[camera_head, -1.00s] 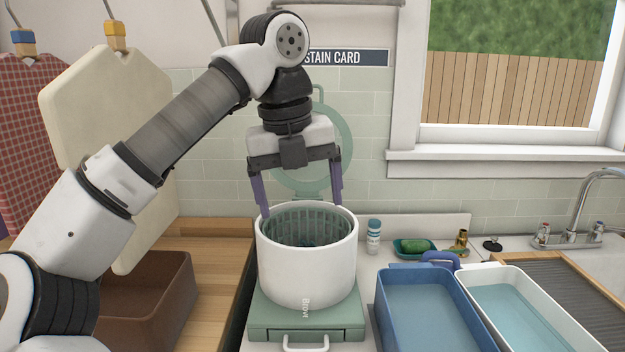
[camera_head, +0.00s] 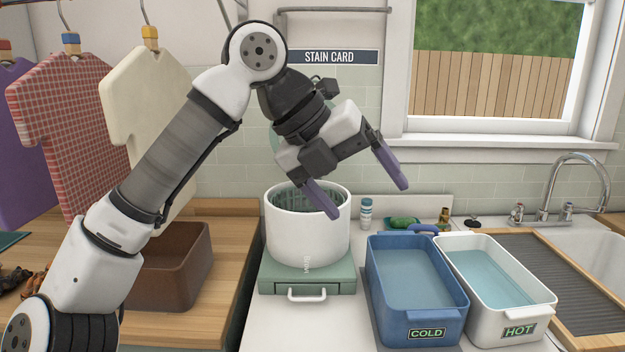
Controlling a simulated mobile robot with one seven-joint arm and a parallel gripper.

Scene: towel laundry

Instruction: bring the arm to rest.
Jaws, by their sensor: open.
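My gripper (camera_head: 364,193) hangs tilted in the air, its purple fingers spread wide with nothing between them. It is in front of the white drum-shaped spinner (camera_head: 308,243); the left finger overlaps the drum's right rim in the picture, and I cannot tell the gap between them. My arm reaches in from the lower left, bends at the top and points down to the right. The drum is open at the top with a green slotted basket (camera_head: 298,198) inside; what lies in it is hidden.
A blue COLD tub (camera_head: 423,333) and a white HOT tub (camera_head: 520,330) of water stand right, beside a ribbed board (camera_head: 558,275) and sink. A brown bin (camera_head: 175,285) sits on the left wooden counter under hanging shirts (camera_head: 155,95). A small bottle (camera_head: 366,212) stands behind.

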